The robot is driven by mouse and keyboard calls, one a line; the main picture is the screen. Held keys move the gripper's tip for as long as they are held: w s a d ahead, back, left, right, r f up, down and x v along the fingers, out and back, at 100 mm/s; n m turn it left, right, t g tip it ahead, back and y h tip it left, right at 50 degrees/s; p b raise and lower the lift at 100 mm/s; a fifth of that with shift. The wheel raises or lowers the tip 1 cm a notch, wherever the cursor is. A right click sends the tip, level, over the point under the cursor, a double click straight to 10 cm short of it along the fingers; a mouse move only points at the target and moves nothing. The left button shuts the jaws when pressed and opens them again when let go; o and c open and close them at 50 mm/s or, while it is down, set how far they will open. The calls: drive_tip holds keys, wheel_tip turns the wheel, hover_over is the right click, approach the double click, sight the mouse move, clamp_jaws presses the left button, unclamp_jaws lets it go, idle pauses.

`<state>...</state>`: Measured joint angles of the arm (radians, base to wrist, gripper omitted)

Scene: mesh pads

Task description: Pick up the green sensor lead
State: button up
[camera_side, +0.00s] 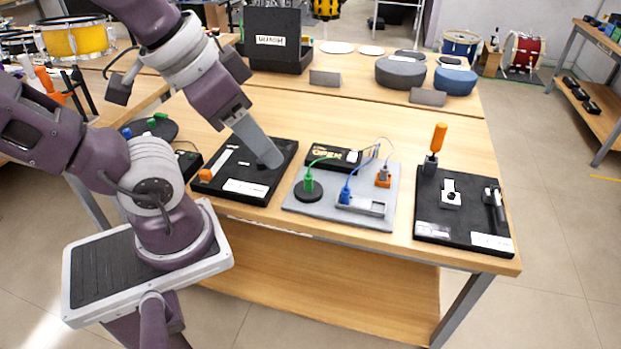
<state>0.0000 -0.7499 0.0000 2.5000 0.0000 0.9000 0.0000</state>
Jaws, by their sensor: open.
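The green sensor lead (308,181) has a green plug standing upright on a round black disc (308,194), on the left part of a grey pad (298,207). Its thin green cable arcs up and right towards a black box (327,156) at the pad's back. My gripper (270,160) points down over the black board to the left of the grey pad. It is open and apart from the green plug, up and to its left. Its fingers appear as one grey shape, so the gap between them does not show.
A blue plug (345,194) with a blue cable and an orange plug (383,177) with a white cable stand close to the right. Black boards lie left (207,184) and right (424,210), the right one with an upright orange-handled tool (438,138). Drum pads (400,73) stand behind.

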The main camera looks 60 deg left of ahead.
idle(0.6)
drive_tip(key=n+g+y, duration=0.1)
drive_tip(key=n+g, duration=0.5)
drive_tip(key=n, duration=1.2)
hover_over(309, 173)
drive_tip(key=d, duration=0.1)
wheel_tip(309, 173, down, 23)
drive_tip(key=shift+f, duration=0.2)
drive_tip(key=f, duration=0.5)
drive_tip(key=a+f, duration=0.1)
drive_tip(key=f, duration=0.1)
drive_tip(key=shift+s+f, duration=0.1)
drive_tip(key=shift+f, duration=0.1)
clamp_jaws()
